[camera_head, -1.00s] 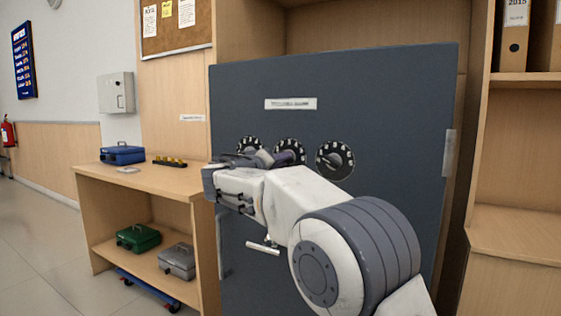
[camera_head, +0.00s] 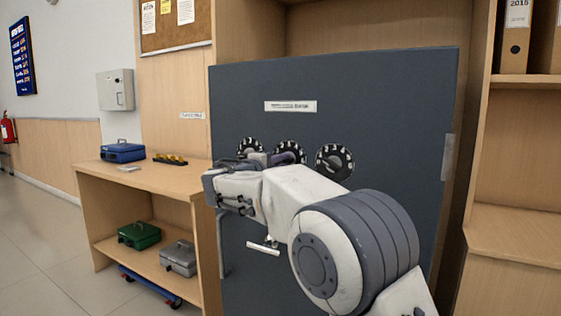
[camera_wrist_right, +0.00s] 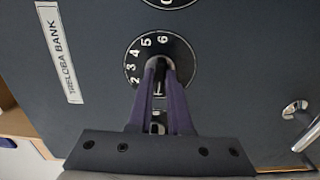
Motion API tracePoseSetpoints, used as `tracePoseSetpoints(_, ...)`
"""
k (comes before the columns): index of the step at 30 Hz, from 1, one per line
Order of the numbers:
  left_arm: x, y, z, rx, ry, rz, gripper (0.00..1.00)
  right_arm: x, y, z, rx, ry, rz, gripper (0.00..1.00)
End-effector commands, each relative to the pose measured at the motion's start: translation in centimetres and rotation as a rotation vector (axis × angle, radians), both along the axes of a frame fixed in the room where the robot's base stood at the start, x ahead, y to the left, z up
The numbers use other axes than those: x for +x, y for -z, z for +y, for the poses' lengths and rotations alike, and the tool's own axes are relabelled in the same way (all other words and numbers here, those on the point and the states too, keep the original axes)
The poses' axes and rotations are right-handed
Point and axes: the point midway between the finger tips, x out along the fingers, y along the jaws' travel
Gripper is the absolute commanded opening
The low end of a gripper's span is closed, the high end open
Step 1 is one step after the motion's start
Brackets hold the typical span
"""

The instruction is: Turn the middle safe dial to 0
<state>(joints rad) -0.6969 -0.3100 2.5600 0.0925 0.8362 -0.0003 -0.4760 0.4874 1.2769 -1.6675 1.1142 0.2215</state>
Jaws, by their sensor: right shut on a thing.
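A dark blue-grey safe (camera_head: 400,90) has three black dials with white numbers in a row. The middle dial (camera_head: 290,147) is partly behind my right gripper (camera_head: 280,159). In the right wrist view, the two purple fingers (camera_wrist_right: 160,68) are shut on the knob of the middle dial (camera_wrist_right: 180,50). The numbers 2 to 6 show there; the fingers hide the rest, so a 0 cannot be seen. The right dial (camera_head: 335,162) is uncovered, and the left dial (camera_head: 249,147) shows partly above the gripper. My left gripper is not in view.
A metal handle (camera_head: 264,246) sticks out of the safe below the dials. A wooden shelf unit (camera_head: 185,182) at the left holds a blue cash box (camera_head: 123,152), a green box (camera_head: 139,235) and a grey box (camera_head: 179,258). Wooden shelving (camera_head: 520,140) stands at the right.

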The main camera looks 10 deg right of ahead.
Motion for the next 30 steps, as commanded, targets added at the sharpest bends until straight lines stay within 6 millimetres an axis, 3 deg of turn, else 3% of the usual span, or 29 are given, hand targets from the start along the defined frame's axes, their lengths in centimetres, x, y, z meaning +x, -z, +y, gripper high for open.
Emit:
tracePoseSetpoints(15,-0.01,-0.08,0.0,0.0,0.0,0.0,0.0,0.02,0.16,0.21,-0.019,-0.004,0.016,0.0)
tracePoseSetpoints(16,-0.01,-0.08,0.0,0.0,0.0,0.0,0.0,0.02,0.16,0.21,-0.019,-0.004,0.016,0.21)
tracePoseSetpoints(18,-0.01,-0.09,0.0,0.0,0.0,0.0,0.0,0.02,0.15,0.2,-0.018,-0.004,0.016,0.47)
tracePoseSetpoints(30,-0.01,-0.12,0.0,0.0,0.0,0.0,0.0,-0.42,0.0,0.42,-0.016,-0.003,0.013,0.47)
